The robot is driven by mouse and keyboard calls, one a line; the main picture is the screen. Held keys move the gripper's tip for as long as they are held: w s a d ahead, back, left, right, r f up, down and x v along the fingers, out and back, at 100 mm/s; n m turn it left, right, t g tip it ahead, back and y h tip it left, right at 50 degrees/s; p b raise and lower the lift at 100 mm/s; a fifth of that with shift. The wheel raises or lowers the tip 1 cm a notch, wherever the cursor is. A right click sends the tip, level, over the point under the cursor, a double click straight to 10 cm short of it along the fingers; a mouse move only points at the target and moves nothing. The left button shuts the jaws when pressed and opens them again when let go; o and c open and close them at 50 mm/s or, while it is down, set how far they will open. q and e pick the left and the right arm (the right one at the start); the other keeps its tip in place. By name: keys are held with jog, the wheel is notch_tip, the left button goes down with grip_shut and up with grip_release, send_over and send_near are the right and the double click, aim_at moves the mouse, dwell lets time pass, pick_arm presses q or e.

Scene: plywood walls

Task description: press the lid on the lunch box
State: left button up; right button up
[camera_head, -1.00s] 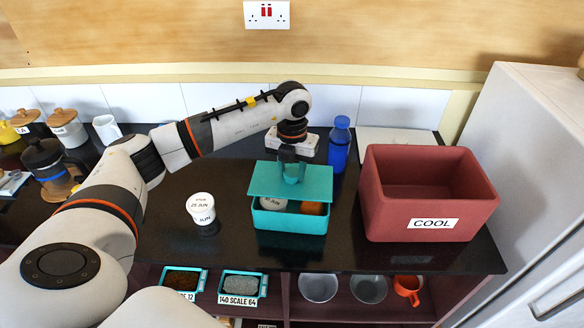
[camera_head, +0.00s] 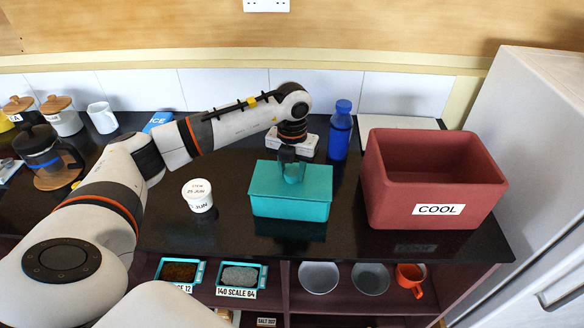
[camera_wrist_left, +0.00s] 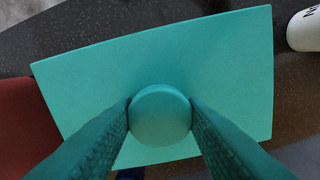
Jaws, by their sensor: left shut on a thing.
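The teal lunch box (camera_head: 290,209) stands on the black counter. Its teal lid (camera_head: 268,178) lies over the top of the box and hides what is inside. Whether the lid is fully seated cannot be told. My left gripper (camera_head: 291,170) comes down from above and is shut on the lid's round knob. In the left wrist view the two fingers sit on either side of the knob (camera_wrist_left: 160,115), with the flat lid (camera_wrist_left: 110,75) spread below. My right gripper is not in view.
A white labelled tub (camera_head: 198,196) stands left of the box. A red COOL crate (camera_head: 438,210) stands close on the right, and a blue bottle (camera_head: 340,132) behind.

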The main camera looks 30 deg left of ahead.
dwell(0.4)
pick_arm(q)
jog(key=o, duration=1.5)
jog(key=shift+r+p, duration=2.25)
jog(key=shift+r, duration=1.25)
jog(key=shift+c, duration=0.4)
grip_shut()
